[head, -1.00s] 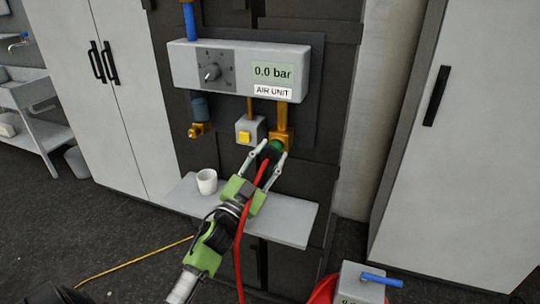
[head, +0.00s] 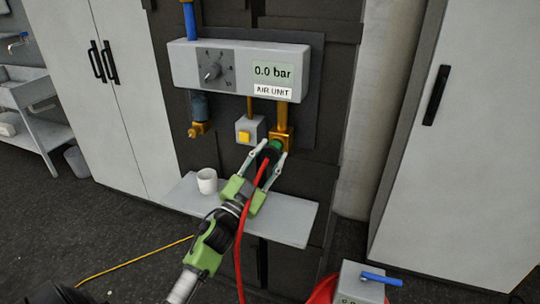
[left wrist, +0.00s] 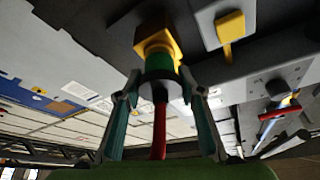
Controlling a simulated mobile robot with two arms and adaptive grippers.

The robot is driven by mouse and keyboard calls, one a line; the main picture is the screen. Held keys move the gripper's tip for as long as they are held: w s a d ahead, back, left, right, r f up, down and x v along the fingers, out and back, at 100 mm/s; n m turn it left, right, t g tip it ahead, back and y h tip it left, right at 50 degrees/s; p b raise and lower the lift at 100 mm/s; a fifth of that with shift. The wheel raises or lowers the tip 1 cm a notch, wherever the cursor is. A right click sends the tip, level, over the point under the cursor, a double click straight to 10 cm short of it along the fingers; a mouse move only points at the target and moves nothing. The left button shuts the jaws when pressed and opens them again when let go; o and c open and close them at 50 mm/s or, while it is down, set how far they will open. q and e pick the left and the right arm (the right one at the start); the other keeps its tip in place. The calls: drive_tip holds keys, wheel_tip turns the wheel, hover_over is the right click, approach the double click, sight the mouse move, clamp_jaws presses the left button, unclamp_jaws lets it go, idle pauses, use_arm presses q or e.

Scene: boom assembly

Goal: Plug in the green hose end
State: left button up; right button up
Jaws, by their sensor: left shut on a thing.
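The air unit (head: 237,92) hangs on a dark panel and its display reads 0.0 bar. A brass outlet (head: 282,127) comes down from its right side. My left gripper (head: 270,158) is shut on the green hose end (head: 277,146), right at the brass outlet. In the left wrist view the green band (left wrist: 160,74) meets the brass fitting (left wrist: 159,44) with no visible gap, and a dark collar sits between my fingers. I cannot tell how deep it is seated. The red hose (head: 240,240) trails down from the gripper. My right gripper is not in view.
A yellow button box (head: 246,130) and a second brass fitting (head: 199,129) are left of the outlet. A shelf (head: 290,222) below holds a white cup (head: 207,181). A grey box with a blue handle (head: 381,279) stands at lower right. Cabinets flank the panel.

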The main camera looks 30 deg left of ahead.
use_arm(q)
drive_tip(key=shift+w+a, duration=0.1)
drive_tip(key=shift+w, duration=0.35)
drive_tip(key=o, duration=1.1)
drive_tip(key=shift+s+f, duration=0.1)
drive_tip(key=shift+s+f, duration=0.1)
drive_tip(key=shift+s, duration=0.15)
drive_tip(key=v, duration=1.1)
drive_tip(key=shift+s, duration=0.1)
